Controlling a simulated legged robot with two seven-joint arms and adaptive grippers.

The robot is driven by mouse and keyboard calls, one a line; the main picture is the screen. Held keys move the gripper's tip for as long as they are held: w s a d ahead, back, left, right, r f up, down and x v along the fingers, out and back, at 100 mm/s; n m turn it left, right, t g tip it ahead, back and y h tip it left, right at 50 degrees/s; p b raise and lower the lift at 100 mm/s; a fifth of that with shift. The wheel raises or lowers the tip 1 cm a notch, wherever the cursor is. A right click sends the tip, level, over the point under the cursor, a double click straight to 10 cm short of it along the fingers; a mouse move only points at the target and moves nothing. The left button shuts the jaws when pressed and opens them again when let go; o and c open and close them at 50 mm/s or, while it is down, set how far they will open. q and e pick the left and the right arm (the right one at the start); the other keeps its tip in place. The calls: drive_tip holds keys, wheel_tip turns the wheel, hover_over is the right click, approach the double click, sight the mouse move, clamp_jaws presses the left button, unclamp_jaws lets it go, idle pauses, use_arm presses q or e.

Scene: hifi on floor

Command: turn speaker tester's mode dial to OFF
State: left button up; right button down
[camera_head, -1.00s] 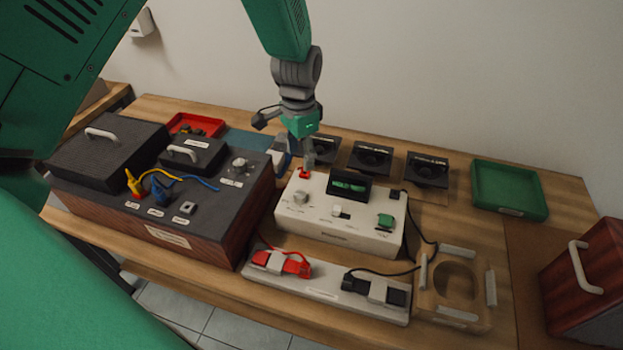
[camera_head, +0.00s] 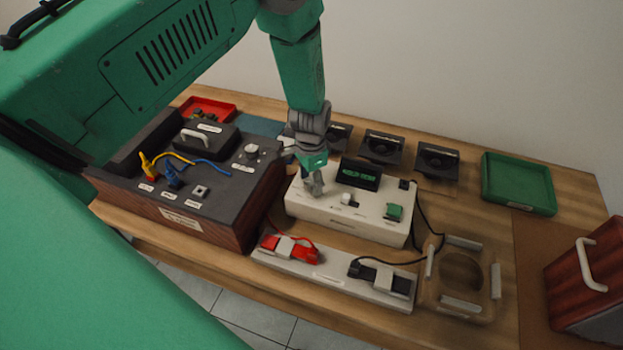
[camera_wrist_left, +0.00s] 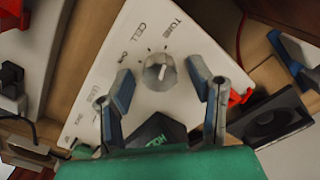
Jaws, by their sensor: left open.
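The speaker tester (camera_head: 340,217) is a white box on the table with a dark display (camera_head: 358,174) showing green text. In the left wrist view its grey mode dial (camera_wrist_left: 159,72) is round with a light pointer mark. The labels TONE and CELL are readable around it; a smaller label is hard to read. My left gripper (camera_head: 316,190) is over the tester's left end and hides the dial in the head view. In the left wrist view the fingers of this gripper (camera_wrist_left: 161,84) are open on either side of the dial, apart from it. My right gripper is not in view.
A power strip (camera_head: 336,280) with red and black plugs lies in front. A dark wooden unit (camera_head: 225,195) with yellow and blue leads stands left. Several black speakers (camera_head: 382,147) stand behind. A green tray (camera_head: 518,184) and a wooden fixture (camera_head: 460,300) are at right.

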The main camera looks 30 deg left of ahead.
use_arm(q)
clamp_jaws()
